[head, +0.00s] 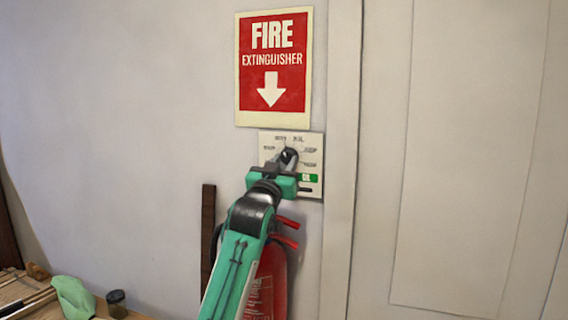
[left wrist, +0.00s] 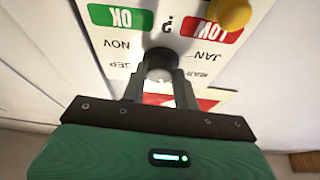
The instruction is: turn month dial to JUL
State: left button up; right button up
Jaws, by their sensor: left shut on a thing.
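The month dial plate (head: 311,143) is a pale card on the wall under the fire extinguisher sign, with small month labels around a dark knob (head: 289,153). My left gripper (head: 287,160) reaches up from below and is shut on the knob. The left wrist view shows the plate (left wrist: 185,12) upside down, with NOV, JAN, SEP and MAR legible and green OK and red LOW fields. There the gripper (left wrist: 159,75) has a finger on each side of the round dark knob (left wrist: 160,58). The knob's pointer and the JUL label cannot be made out clearly. My right gripper is not in view.
A red sign (head: 273,65) hangs just above the plate. A red fire extinguisher (head: 274,285) is below, partly behind my left arm. A white door (head: 470,150) and its frame are to the right. A table with a green cloth (head: 73,297) and jar (head: 116,303) is lower left.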

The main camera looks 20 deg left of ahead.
pick_arm(q)
jog(key=m+h+p, duration=0.1)
jog(key=m, duration=0.1)
jog(key=m+h+p, duration=0.1)
jog(key=m, duration=0.1)
jog(key=m+h+p, duration=0.1)
jog(key=m, duration=0.1)
jog(key=shift+a+r+m+g, duration=0.25)
jog(key=shift+m+g, duration=0.05)
jog(key=shift+g, duration=0.1)
jog(key=m+h+p, duration=0.1)
jog(key=m+p, duration=0.1)
jog(key=shift+m+g+h, duration=0.4)
jog(key=shift+a+f+m+g+h+p, duration=0.1)
jog(key=shift+m+g+h+p, duration=0.2)
jog(key=shift+m+p, duration=0.75)
jog(key=o, duration=1)
jog(key=shift+c, duration=0.2)
